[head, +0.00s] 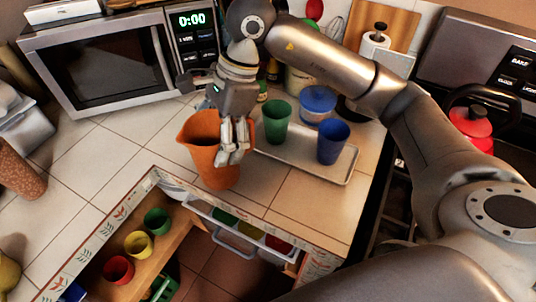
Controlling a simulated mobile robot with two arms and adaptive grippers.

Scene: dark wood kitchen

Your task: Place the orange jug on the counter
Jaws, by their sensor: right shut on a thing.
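The orange jug (202,133) is upright, with its opening facing up, near the front corner of the tiled counter (275,201). My right gripper (232,158) is shut on the jug's right side, and its fingers hide part of that side. My left gripper is not in view.
A tray (335,176) with a green cup (277,120) and a blue cup (333,141) stands right of the jug. A microwave (105,65) is behind left. Below the edge, an open drawer (232,246) and a shelf hold colored cups.

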